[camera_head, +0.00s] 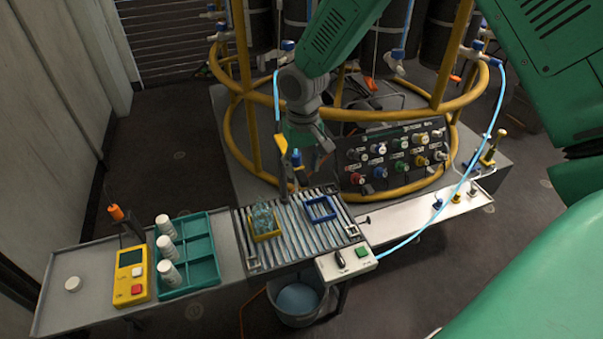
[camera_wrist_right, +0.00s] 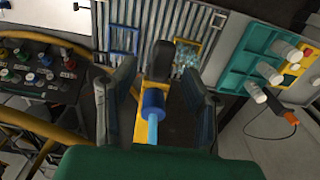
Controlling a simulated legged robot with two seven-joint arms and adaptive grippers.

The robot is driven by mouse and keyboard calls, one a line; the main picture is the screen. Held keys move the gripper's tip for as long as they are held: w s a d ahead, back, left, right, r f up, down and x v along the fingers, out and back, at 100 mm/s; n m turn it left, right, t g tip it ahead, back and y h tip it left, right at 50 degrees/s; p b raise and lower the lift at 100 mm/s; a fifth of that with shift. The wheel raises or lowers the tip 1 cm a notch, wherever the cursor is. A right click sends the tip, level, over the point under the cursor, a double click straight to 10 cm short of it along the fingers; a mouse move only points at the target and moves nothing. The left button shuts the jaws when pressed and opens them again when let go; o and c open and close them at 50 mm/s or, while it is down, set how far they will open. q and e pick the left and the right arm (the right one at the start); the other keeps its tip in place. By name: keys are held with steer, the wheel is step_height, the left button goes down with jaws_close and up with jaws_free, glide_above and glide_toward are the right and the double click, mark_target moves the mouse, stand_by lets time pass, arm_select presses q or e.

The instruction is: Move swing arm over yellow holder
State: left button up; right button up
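The swing arm, yellow with a blue fitting (camera_head: 296,157) and a dark end piece, stands behind the roller rack. In the right wrist view its blue fitting (camera_wrist_right: 153,102) and light blue hose lie between my fingers. My right gripper (camera_head: 303,163) is at the swing arm; in the wrist view its fingers (camera_wrist_right: 160,98) are spread, with gaps on both sides. The yellow holder (camera_head: 265,237) sits on the rack's left part with clear glassware in it. It also shows in the wrist view (camera_wrist_right: 205,48), beyond the dark end piece and slightly right. My left gripper is not in view.
A blue holder (camera_head: 320,208) sits right of the yellow one on the rack (camera_head: 290,240). A green tray (camera_head: 205,245) with white bottles and a yellow control box (camera_head: 131,275) stand left. A yellow ring rail (camera_head: 235,150) and valve panel (camera_head: 400,158) are behind. A bucket (camera_head: 297,300) is below.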

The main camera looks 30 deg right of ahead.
step_height(320, 180, down, 2)
steer(key=shift+d+f, duration=0.1)
steer(key=shift+f, duration=0.25)
steer(key=shift+a, duration=0.2)
steer(key=shift+c, duration=1.2)
jaws_close()
